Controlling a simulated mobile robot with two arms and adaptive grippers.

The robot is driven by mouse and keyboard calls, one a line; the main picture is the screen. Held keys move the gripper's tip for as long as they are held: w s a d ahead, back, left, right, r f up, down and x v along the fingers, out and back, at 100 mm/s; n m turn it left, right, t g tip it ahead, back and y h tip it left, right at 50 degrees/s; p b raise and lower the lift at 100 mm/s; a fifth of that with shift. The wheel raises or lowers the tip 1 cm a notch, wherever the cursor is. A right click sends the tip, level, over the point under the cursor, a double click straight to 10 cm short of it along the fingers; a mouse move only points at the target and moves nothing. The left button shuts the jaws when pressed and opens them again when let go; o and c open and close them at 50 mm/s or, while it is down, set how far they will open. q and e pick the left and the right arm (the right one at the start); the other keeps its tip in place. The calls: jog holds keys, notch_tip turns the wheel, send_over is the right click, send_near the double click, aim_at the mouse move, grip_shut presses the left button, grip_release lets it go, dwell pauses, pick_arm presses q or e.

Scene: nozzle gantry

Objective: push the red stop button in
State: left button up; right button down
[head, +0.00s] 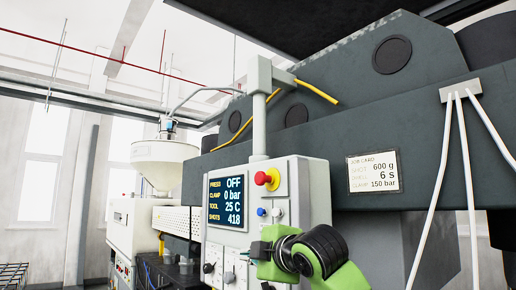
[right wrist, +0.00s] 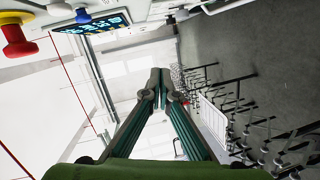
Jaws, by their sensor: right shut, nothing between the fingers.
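The red stop button (head: 263,178) has a round red head on a yellow collar. It sticks out from the upper right of a pale control box. In the right wrist view the red button (right wrist: 19,40) is at the upper left, clear of the fingers. My right gripper (head: 262,250) is in front of the lower part of the box, below the button and apart from it. In the right wrist view my right gripper (right wrist: 161,82) has its fingers together, with nothing between them. My left gripper is not in view.
The control box (head: 318,192) carries a screen (head: 227,202) reading PRESS OFF, a blue button (head: 261,212) and several knobs. A job card (head: 373,172) is on the dark machine behind. White hoses (head: 466,150) hang at the right. A hopper (head: 160,155) stands at the left.

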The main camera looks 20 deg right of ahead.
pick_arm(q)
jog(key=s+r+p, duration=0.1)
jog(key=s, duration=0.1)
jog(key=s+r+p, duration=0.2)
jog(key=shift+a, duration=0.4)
pick_arm(e)
jog(key=s+d+r+n+t, duration=0.1)
jog(key=s+r, duration=0.2)
jog(key=r, duration=0.6)
jog(key=s+r+n, duration=0.1)
jog(key=s+r, duration=0.2)
jog(key=r, duration=0.7)
jog(key=shift+d+t, duration=0.35)
jog(key=shift+t, duration=0.05)
jog(key=shift+s+r, duration=0.1)
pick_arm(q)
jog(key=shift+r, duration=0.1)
